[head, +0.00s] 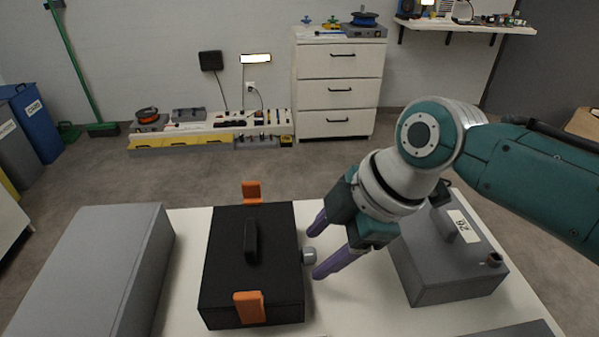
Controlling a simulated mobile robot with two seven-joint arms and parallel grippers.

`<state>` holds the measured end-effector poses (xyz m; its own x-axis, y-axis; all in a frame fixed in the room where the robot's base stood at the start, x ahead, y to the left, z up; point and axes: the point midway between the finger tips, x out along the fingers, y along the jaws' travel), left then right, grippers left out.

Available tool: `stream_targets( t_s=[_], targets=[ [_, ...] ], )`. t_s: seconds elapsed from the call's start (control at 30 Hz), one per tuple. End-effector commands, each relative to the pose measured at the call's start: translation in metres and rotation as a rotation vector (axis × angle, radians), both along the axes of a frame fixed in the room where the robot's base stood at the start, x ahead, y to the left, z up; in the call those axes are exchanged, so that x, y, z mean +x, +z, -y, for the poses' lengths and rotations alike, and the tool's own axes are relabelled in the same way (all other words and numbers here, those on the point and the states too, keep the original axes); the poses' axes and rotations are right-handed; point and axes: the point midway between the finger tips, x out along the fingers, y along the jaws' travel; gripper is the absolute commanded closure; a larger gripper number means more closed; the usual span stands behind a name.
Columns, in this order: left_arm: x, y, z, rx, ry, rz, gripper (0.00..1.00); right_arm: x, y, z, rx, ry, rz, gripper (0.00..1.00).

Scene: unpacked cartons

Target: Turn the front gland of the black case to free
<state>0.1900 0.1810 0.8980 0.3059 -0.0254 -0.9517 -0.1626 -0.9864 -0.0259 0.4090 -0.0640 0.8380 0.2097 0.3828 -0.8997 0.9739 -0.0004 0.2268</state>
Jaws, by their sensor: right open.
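The black case (228,285) lies on the white table, with a black handle (251,241) on top. An orange latch (250,307) sits on its near edge and another orange latch (252,191) on its far edge. A grey round gland (308,256) sticks out of the case's right side. My right gripper (314,252) is open, its two purple fingers pointing left at the gland. One finger is on the far side of the gland and the other on the near side; I cannot tell whether either touches it. My left gripper is not in view.
A long grey box (95,265) stands on the table left of the case. A grey case labelled 26 (440,283) stands to the right, below my right arm. The white table (365,300) is bare between the two cases. Drawers and shelves stand at the back wall.

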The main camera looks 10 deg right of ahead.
Motion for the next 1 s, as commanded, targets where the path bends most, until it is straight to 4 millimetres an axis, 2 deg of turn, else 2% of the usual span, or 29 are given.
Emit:
stream_targets(
  t_s=[0.1, 0.4, 0.9, 1.0],
  targets=[
    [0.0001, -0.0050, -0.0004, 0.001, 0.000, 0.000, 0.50, 0.0016, -0.0079, -0.0031, 0.000, 0.000, 0.000, 0.39],
    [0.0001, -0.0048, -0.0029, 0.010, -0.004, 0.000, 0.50, 0.0020, -0.0083, -0.0037, 0.000, 0.001, 0.000, 0.40],
    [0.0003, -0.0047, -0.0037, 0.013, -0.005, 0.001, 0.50, 0.0018, -0.0083, -0.0035, -0.001, 0.000, 0.000, 0.96],
    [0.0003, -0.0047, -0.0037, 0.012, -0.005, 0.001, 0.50, 0.0018, -0.0085, -0.0035, -0.001, 0.000, 0.000, 1.00]
  ],
)
